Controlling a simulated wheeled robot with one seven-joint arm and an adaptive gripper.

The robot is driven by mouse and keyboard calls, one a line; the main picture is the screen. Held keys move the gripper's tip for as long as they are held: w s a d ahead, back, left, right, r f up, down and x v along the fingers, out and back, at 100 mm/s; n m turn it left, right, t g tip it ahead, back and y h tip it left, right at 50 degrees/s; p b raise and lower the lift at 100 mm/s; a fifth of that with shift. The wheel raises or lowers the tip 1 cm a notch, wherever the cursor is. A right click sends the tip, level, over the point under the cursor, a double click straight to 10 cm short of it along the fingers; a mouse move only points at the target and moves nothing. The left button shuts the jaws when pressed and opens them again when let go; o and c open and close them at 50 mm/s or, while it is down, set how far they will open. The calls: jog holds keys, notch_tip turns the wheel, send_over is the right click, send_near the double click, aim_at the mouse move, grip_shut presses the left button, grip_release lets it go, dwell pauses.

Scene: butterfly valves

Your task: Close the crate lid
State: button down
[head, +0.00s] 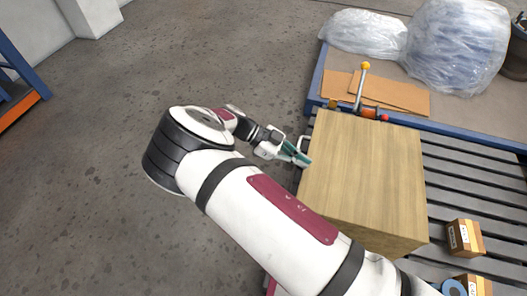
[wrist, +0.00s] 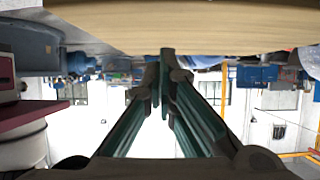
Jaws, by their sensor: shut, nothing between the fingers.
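The crate (head: 366,175) is a light wooden box on a slatted grey surface, right of centre in the head view. A broad flat wooden face fills most of what shows of it, with a narrow darker side along its lower edge. I cannot tell where the lid parts from the body or how far it stands open. My gripper (head: 306,160) is at the crate's left edge, its teal fingers shut and empty. In the wrist view the fingers (wrist: 166,56) meet just at a pale wooden edge (wrist: 190,30). Whether they touch it is unclear.
A lever with a yellow knob (head: 365,67) rises behind the crate. Cardboard sheets (head: 405,97) and plastic-wrapped bundles (head: 455,45) lie farther back. A small carton (head: 465,238) stands at the right. The concrete floor (head: 90,190) at the left is clear.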

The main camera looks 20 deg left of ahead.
jog(key=a+f+v, duration=0.1)
jog(key=f+v, duration=0.1)
jog(key=v, duration=0.7)
jog(key=shift+a, duration=0.3)
jog(key=shift+w+r, duration=0.1)
